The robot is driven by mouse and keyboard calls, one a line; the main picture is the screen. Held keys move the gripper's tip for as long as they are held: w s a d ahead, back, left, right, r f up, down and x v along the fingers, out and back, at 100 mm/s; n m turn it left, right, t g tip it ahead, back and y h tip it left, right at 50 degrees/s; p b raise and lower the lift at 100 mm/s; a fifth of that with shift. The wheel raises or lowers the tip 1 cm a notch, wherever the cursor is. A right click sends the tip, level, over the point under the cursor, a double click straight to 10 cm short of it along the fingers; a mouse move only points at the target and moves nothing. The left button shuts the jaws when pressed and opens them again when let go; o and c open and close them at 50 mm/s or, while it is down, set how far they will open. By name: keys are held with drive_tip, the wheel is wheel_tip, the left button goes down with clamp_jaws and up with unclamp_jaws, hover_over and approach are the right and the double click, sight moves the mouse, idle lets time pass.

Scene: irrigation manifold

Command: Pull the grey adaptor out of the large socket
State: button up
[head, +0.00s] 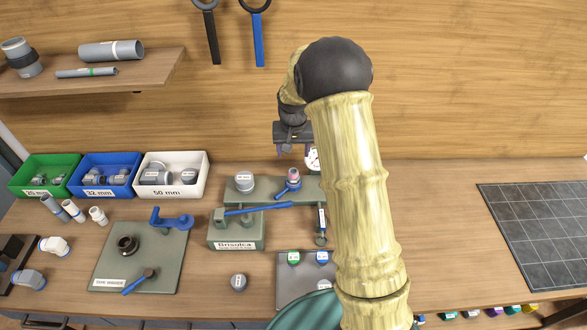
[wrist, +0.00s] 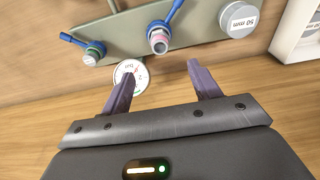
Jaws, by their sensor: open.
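A green-grey manifold (wrist: 120,33) stands against the wooden wall. On it a blue-handled valve (wrist: 160,30) bears a short fitting (wrist: 158,42) with a pinkish ring and pale grey end, also in the head view (head: 293,175). I cannot tell whether this is the grey adaptor in the large socket. A grey round cap marked 50 mm (wrist: 238,20) sits beside it; the head view shows it too (head: 244,183). My gripper (wrist: 160,68) is open and empty, its purple fingers apart, with the fitting beyond the gap. In the head view my gripper (head: 294,150) hangs behind the manifold's top, partly hidden by my arm.
A round gauge (wrist: 130,75) lies close to the left finger. A second blue valve (wrist: 93,50) is farther left. Green (head: 38,190), blue (head: 97,190) and white bins (head: 150,190) stand left. A plate with a black ring (head: 127,243) is front left. A dark tiled mat (head: 540,225) lies right.

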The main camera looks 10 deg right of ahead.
sight(293, 171)
drive_tip(key=f+p, duration=0.1)
drive_tip(key=f, duration=0.3)
drive_tip(key=w+f+p, duration=0.1)
drive_tip(key=f, duration=0.3)
drive_tip(key=w+f+p, duration=0.1)
drive_tip(key=f, duration=0.3)
drive_tip(key=shift+d+f, duration=0.2)
drive_tip(key=shift+f, duration=0.05)
drive_tip(key=c, duration=1.1)
drive_tip(key=shift+r, duration=0.1)
drive_tip(key=shift+r+p, duration=1.65)
drive_tip(key=shift+r, duration=1.3)
drive_tip(key=shift+s+r+p, duration=0.1)
drive_tip(key=shift+r+p, duration=0.85)
drive_tip(key=shift+r, duration=1.05)
